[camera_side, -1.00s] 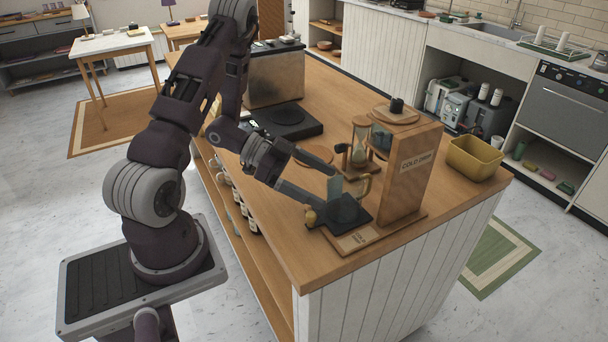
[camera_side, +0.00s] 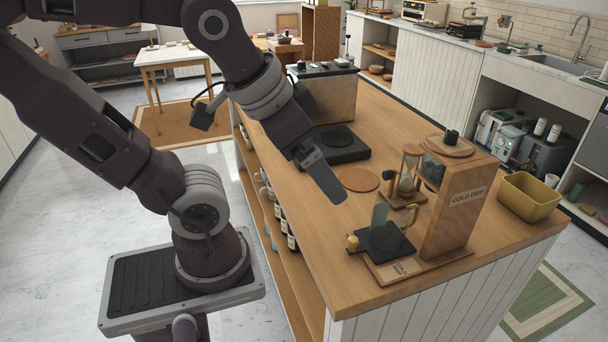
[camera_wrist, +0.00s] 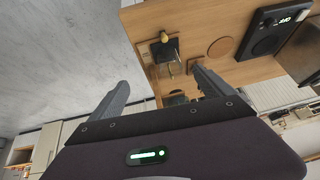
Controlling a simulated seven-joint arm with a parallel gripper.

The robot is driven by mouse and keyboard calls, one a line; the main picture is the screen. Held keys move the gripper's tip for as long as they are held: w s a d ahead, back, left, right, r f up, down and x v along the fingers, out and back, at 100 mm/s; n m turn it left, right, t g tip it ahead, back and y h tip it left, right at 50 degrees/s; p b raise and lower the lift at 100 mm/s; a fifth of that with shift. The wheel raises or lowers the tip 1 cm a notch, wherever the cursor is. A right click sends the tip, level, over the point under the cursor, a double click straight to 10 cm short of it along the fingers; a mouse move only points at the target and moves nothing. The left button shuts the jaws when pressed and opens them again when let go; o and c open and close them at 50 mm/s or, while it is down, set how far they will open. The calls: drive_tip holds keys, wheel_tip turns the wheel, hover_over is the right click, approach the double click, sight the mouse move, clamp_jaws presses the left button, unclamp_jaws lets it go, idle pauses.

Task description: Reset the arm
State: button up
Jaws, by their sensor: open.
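My gripper (camera_side: 325,178) is raised above the near left edge of the wooden counter (camera_side: 330,240). Nothing shows between its fingers. In the wrist view my gripper (camera_wrist: 160,95) has its two fingers wide apart, with floor and counter visible between them. The cold drip stand (camera_side: 455,215) stands at the counter's front right, apart from my gripper. Its black platform (camera_side: 385,246) holds a small glass vessel with a handle (camera_side: 405,218), partly hidden by a grey-blue upright piece (camera_side: 379,215).
An hourglass (camera_side: 408,172) stands behind the platform, near a round wooden coaster (camera_side: 358,180). A black scale (camera_side: 335,148) and a metal machine (camera_side: 325,95) are farther back. A yellow bin (camera_side: 528,197) sits at the right. The counter's near left part is bare.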

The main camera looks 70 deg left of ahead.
drive_tip(key=s+d, duration=0.2)
drive_tip(key=shift+s+f+g+h, duration=0.15)
drive_tip(key=shift+s+g+h, duration=0.15)
drive_tip(key=shift+s+h, duration=0.1)
